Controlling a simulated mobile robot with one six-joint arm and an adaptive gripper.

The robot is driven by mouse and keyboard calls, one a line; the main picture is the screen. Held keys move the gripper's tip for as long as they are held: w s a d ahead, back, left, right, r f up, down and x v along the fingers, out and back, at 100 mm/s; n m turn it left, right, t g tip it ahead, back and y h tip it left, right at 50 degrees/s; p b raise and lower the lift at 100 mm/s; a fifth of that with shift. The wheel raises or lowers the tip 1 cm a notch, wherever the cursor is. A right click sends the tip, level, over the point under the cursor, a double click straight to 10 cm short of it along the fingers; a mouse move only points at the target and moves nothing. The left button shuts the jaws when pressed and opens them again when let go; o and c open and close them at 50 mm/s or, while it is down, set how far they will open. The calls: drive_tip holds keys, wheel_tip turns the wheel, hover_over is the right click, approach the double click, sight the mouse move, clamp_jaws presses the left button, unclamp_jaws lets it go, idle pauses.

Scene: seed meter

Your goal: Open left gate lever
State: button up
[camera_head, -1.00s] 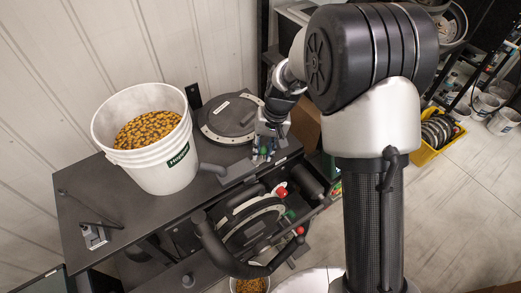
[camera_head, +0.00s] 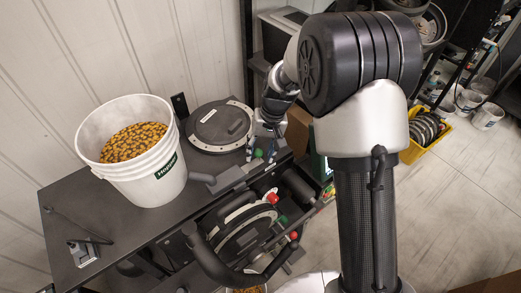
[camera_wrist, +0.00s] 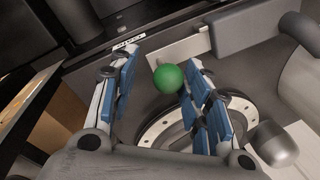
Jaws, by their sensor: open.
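A green ball knob (camera_wrist: 168,78), seemingly the end of a lever, shows in the wrist view between my gripper's (camera_wrist: 162,62) blue-padded fingers. The fingers are open, with the right one close to the ball; I cannot tell whether it touches. In the head view this green knob (camera_head: 258,153) is at the right end of the bench, beside the round dark lid, with my gripper (camera_head: 264,146) at it, partly hidden by the arm. Lower on the machine are red knobs (camera_head: 272,198) and another green knob (camera_head: 283,219). The lever's shaft is mostly hidden.
A white bucket (camera_head: 168,188) of yellow and dark seeds stands on the dark bench (camera_head: 75,215). A curved black handle (camera_head: 205,255) juts out in front. A yellow crate (camera_head: 410,153) is on the floor at right.

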drive_tip(key=shift+r, duration=0.1)
wheel_tip(320, 180, up, 12)
drive_tip(key=d, duration=0.2)
drive_tip(key=shift+d, duration=0.2)
drive_tip(key=shift+f, duration=0.2)
wheel_tip(320, 180, up, 5)
drive_tip(key=b, duration=0.4)
drive_tip(key=a+f, duration=0.1)
drive_tip(key=f, duration=0.4)
drive_tip(key=a+f, duration=0.1)
drive_tip(key=f, duration=0.5)
drive_tip(key=a+f+b, duration=0.1)
drive_tip(key=f, duration=0.4)
drive_tip(key=shift+s+f, duration=0.25)
drive_tip(key=shift+f, duration=0.15)
drive_tip(key=shift+c, duration=0.3)
clamp_jaws()
